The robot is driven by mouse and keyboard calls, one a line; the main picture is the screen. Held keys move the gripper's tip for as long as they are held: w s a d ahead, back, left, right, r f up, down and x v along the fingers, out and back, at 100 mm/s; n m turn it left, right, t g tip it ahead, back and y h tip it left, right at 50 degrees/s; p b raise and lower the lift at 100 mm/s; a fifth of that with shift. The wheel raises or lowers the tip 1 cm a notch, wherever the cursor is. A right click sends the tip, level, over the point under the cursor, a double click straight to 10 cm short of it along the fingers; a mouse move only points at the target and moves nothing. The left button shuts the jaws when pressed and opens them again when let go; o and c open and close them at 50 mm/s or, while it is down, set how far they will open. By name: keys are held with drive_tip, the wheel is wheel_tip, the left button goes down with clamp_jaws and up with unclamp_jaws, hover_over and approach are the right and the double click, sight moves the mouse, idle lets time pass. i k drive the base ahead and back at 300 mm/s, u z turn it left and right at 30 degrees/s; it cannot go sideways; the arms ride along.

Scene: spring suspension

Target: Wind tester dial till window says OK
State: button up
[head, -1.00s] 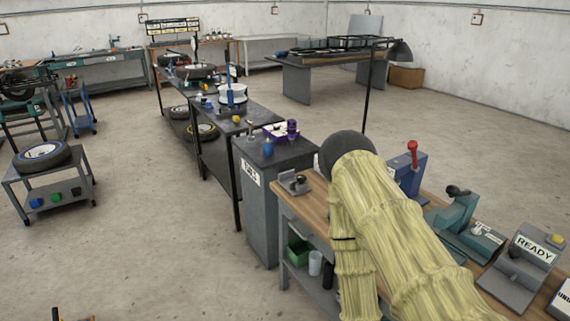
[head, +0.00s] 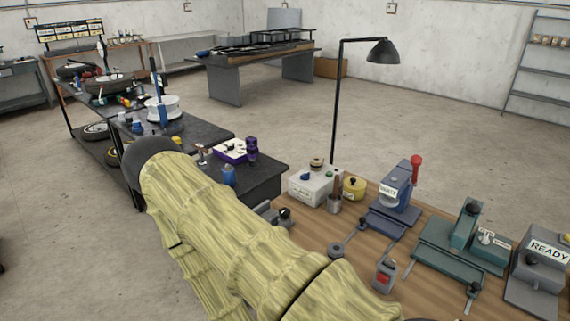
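A grey bench device with a sloped face and a READY label (head: 548,250) stands at the right edge of the head view, partly cut off. A teal device (head: 468,245) with a small pale panel, whose text is too small to read, stands left of it. A blue press-like device (head: 395,190) with a red-knobbed lever is farther back. I cannot tell which of these is the tester, and no window reading OK shows. My arm in its yellow sleeve crosses the lower middle. My gripper is out of view.
The wooden bench top (head: 440,224) also holds a white box (head: 311,187), a yellow pot (head: 354,187) and a small grey item with a red button (head: 384,275). A black lamp (head: 336,105) rises behind. A dark cabinet (head: 262,182) adjoins at left. Open floor lies beyond.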

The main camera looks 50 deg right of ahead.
sight(305, 176)
drive_tip(key=z, duration=0.5)
drive_tip(key=i, duration=0.8)
drive_tip(key=z, duration=1.15)
drive_tip(key=i, duration=0.3)
drive_tip(key=z, duration=0.35)
